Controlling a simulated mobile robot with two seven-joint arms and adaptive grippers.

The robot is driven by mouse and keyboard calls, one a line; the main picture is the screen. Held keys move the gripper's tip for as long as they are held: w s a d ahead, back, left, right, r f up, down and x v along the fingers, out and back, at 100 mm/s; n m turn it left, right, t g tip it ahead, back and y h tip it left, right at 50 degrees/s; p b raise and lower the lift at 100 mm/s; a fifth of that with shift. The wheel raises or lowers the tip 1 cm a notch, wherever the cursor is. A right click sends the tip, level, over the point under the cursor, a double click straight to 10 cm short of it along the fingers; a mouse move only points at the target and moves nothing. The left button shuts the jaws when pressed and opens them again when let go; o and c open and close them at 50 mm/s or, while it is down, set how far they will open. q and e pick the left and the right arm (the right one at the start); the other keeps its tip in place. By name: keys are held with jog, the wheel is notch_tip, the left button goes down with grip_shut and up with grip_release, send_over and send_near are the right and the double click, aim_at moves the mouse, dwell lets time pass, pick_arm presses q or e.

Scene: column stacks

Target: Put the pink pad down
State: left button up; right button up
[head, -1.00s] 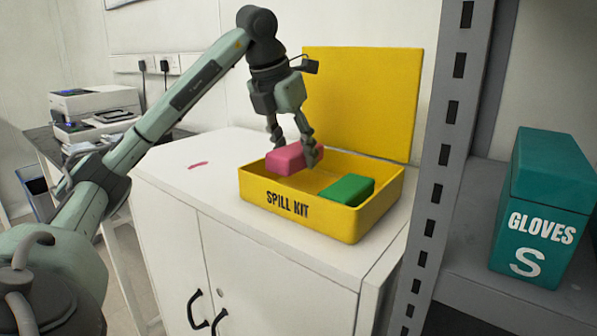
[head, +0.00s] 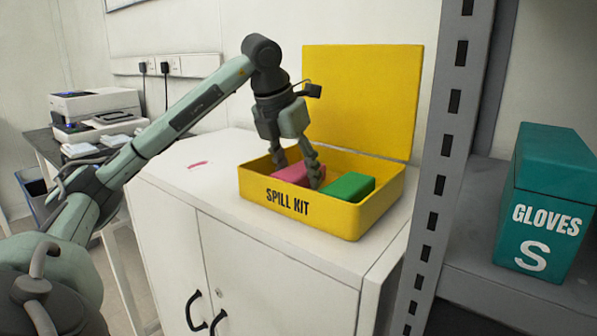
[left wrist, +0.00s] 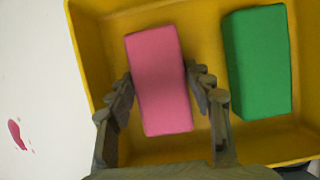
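The pink pad (head: 297,175) is down inside the yellow spill kit box (head: 368,213), in its left part. My left gripper (head: 298,172) reaches into the box from above, with one finger on each side of the pad. In the left wrist view the pink pad (left wrist: 159,80) sits between the fingertips (left wrist: 159,85), which lie close against its long sides; the grip looks closed on it. The pad's underside is hidden, so I cannot tell whether it touches the box floor. My right gripper is not in view.
A green pad (head: 348,187) lies to the right of the pink pad, with a bare strip between. The box's yellow lid (head: 362,100) stands open behind. The box is on a white cabinet (head: 205,178). A grey shelf post (head: 440,150) and a teal gloves box (head: 545,205) are at right.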

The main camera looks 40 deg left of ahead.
aim_at(290, 173)
pick_arm(q)
jog(key=shift+o, duration=1.3)
jog(key=shift+r, duration=0.2)
jog(key=p+v, duration=0.2)
jog(key=v, duration=0.5)
jog(key=shift+w+r, duration=0.1)
jog(key=shift+r, duration=0.1)
jog(key=p+v, duration=0.2)
jog(key=v, duration=0.2)
jog(key=shift+s+d+r, duration=0.1)
jog(key=shift+s+r, duration=0.15)
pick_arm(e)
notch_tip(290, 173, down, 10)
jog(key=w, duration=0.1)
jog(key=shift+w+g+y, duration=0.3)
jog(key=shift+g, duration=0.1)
pick_arm(q)
jog(key=shift+s+f, duration=0.1)
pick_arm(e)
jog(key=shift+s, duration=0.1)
